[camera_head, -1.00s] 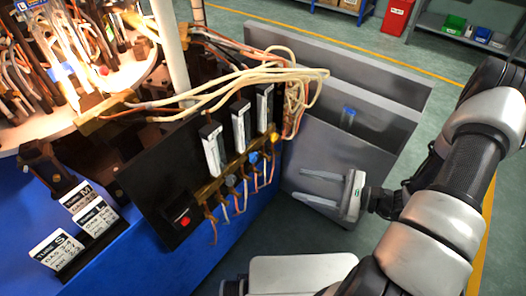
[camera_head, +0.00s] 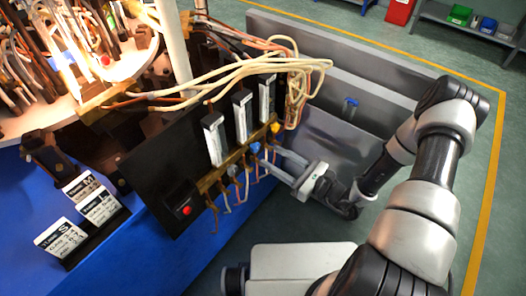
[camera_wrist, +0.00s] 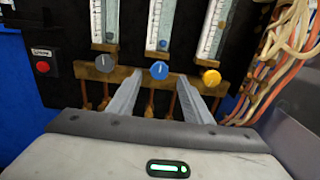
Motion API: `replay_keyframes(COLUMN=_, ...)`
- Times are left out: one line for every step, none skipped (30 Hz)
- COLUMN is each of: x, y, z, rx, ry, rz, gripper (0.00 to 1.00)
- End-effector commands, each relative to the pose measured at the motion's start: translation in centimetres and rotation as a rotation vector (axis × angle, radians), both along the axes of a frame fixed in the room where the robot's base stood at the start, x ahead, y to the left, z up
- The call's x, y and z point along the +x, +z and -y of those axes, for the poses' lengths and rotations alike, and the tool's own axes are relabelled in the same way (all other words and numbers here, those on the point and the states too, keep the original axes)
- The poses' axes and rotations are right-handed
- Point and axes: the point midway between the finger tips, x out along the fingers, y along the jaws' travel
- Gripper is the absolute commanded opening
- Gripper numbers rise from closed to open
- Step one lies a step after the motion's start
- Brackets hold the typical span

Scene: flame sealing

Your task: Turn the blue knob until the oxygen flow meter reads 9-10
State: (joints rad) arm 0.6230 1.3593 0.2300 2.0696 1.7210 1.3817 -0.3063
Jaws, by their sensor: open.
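The blue knob (camera_wrist: 159,70) sits on the brass manifold below the middle flow meter (camera_wrist: 163,24) in the wrist view. It also shows in the head view (camera_head: 255,148). My gripper (camera_wrist: 165,85) is open in front of the panel, its two fingers pointing at the manifold, one on each side of the blue knob's line. In the head view my gripper (camera_head: 277,163) is just right of and below the knob. I cannot tell whether the fingers touch anything. The meter's scale numbers are too small to read.
A grey knob (camera_wrist: 106,63) is left of the blue one and a yellow knob (camera_wrist: 210,77) is right. Loose pale hoses (camera_wrist: 285,45) hang at the right. A red button (camera_wrist: 43,66) is at the left. Grey metal panels (camera_head: 335,135) stand behind my gripper.

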Motion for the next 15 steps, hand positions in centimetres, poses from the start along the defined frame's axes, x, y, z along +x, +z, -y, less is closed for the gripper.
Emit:
replay_keyframes(x=0.6, y=-0.1, z=-0.9, rx=0.000, ry=0.004, rz=0.001, gripper=0.46)
replay_keyframes(x=0.9, y=0.0, z=-1.3, rx=0.000, ry=0.003, rz=0.001, gripper=0.46)
replay_keyframes(x=1.3, y=0.0, z=-1.9, rx=0.000, ry=0.004, rz=0.001, gripper=0.46)
replay_keyframes(x=1.6, y=0.0, z=-2.2, rx=0.000, ry=0.003, rz=0.001, gripper=0.46)
replay_keyframes(x=1.9, y=0.0, z=-2.5, rx=0.000, ry=0.002, rz=0.002, gripper=0.46)
replay_keyframes(x=2.2, y=0.0, z=-2.9, rx=0.000, ry=0.003, rz=0.002, gripper=0.46)
replay_keyframes(x=2.4, y=0.0, z=-3.2, rx=-0.001, ry=0.002, rz=0.002, gripper=0.46)
replay_keyframes(x=2.6, y=-0.1, z=-3.4, rx=-0.001, ry=0.002, rz=0.001, gripper=0.46)
replay_keyframes(x=2.8, y=-0.1, z=-3.6, rx=-0.001, ry=0.002, rz=0.000, gripper=0.46)
replay_keyframes(x=2.9, y=0.0, z=-3.7, rx=-0.001, ry=0.002, rz=0.000, gripper=0.46)
replay_keyframes(x=3.0, y=0.0, z=-3.8, rx=-0.001, ry=0.001, rz=0.000, gripper=0.46)
replay_keyframes(x=3.1, y=0.0, z=-3.9, rx=-0.001, ry=0.001, rz=0.000, gripper=0.46)
replay_keyframes(x=3.1, y=0.0, z=-4.0, rx=-0.001, ry=0.001, rz=0.000, gripper=0.46)
replay_keyframes(x=3.2, y=0.0, z=-4.0, rx=-0.001, ry=0.000, rz=0.000, gripper=0.46)
replay_keyframes(x=3.2, y=0.0, z=-4.1, rx=-0.001, ry=0.000, rz=-0.001, gripper=0.46)
